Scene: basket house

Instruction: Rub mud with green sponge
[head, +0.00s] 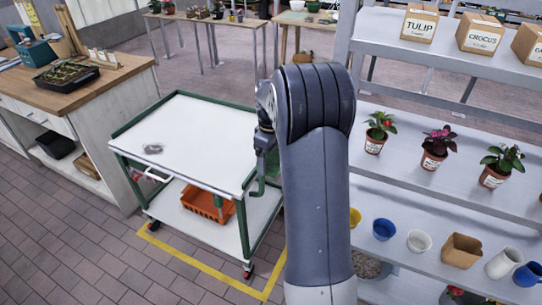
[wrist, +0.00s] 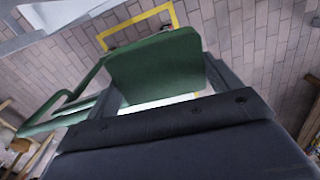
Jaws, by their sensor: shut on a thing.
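The mud is a small grey-brown patch (head: 153,149) on the white top of a green-framed cart (head: 195,130), left of centre in the head view. My gripper (wrist: 158,75) is shut on the green sponge (wrist: 155,65), a flat green block between the dark fingers in the wrist view. In the head view my arm hides most of the gripper, which is at the cart's right end, well to the right of the mud. I cannot see the sponge clearly there. The mud does not show in the wrist view.
An orange crate (head: 207,203) sits on the cart's lower shelf. A wooden workbench (head: 75,85) with a seedling tray stands at the left. Shelves at the right hold potted flowers (head: 433,150), cups and boxes. The cart top is otherwise clear.

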